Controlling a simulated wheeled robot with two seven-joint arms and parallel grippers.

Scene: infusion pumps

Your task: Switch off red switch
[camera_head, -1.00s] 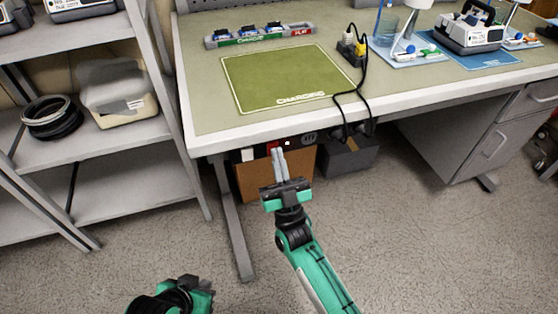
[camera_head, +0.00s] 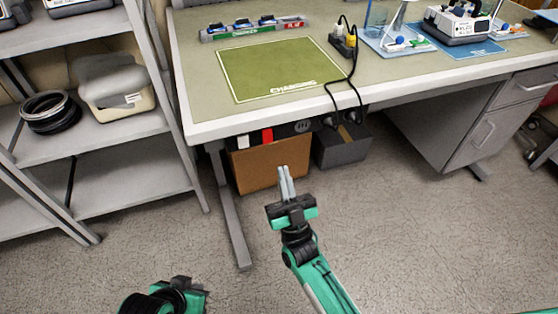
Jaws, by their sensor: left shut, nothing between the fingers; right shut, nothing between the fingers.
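A red switch (camera_head: 267,136) sits on a dark panel under the front edge of the workbench, beside a white switch (camera_head: 243,142). My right gripper (camera_head: 286,182) is shut and empty, its fingers pointing up the picture. Its tips show below and slightly right of the red switch, in front of the cardboard box, and do not touch the switch. My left gripper (camera_head: 182,288) is at the bottom left, far from the switch. It is shut, with its fingertips hard to make out.
A cardboard box (camera_head: 262,166) and a dark grey box (camera_head: 342,147) stand under the workbench (camera_head: 205,95). Black cables hang over the bench edge right of the panel. A bench leg (camera_head: 230,210) and shelving (camera_head: 120,150) are to the left. Floor in front is clear.

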